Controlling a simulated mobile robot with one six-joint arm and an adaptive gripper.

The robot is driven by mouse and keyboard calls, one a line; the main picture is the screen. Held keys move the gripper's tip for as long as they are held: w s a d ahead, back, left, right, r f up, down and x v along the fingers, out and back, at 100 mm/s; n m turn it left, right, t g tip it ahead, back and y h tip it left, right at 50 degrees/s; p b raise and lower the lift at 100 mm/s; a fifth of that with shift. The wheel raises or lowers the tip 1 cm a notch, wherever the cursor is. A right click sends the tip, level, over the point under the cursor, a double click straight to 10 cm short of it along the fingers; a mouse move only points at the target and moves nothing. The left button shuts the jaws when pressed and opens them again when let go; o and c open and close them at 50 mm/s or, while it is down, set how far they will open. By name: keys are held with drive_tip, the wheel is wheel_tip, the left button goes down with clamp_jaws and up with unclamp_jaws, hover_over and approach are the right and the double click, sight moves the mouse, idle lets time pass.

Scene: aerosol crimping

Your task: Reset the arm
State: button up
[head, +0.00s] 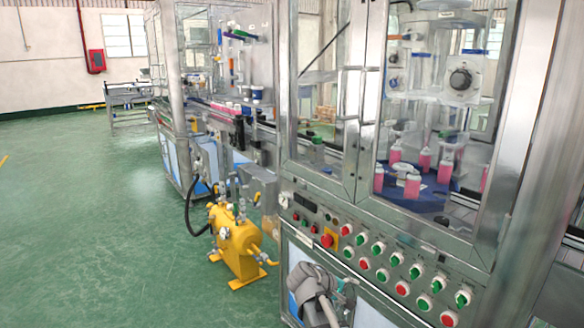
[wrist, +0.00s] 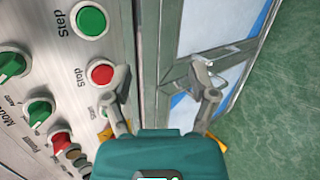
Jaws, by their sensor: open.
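My gripper (wrist: 163,80) is open and empty in the wrist view. Its two grey fingers are spread apart in front of the machine's edge, with nothing between them but the metal frame behind. In the head view my grey arm (head: 314,290) shows at the bottom, in front of the lower cabinet; the fingers cannot be made out there. The control panel (head: 390,262) runs above and to the right of the arm. In the wrist view a red stop button (wrist: 101,72) and a green step button (wrist: 91,20) lie left of the fingers.
The glazed machine cabinet (head: 364,130) fills the right side, with pink bottles (head: 412,185) on a blue turntable inside. A yellow tank unit (head: 237,245) with a black hose stands on the floor left of the machine. The green floor (head: 90,230) farther left is clear.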

drive_tip(key=s+f+m+g+y, duration=0.2)
drive_tip(key=s+f+m+y, duration=0.25)
drive_tip(key=s, duration=0.25)
drive_tip(key=s+f+m+g+y, duration=0.2)
drive_tip(key=s+f+m+y, duration=0.1)
drive_tip(key=s+y, duration=0.35)
wheel_tip(320, 180, up, 23)
drive_tip(key=p, duration=2.3)
drive_tip(key=shift+s+d+f+h, duration=0.15)
drive_tip(key=shift+s+h, duration=0.2)
drive_tip(key=shift+h, duration=0.05)
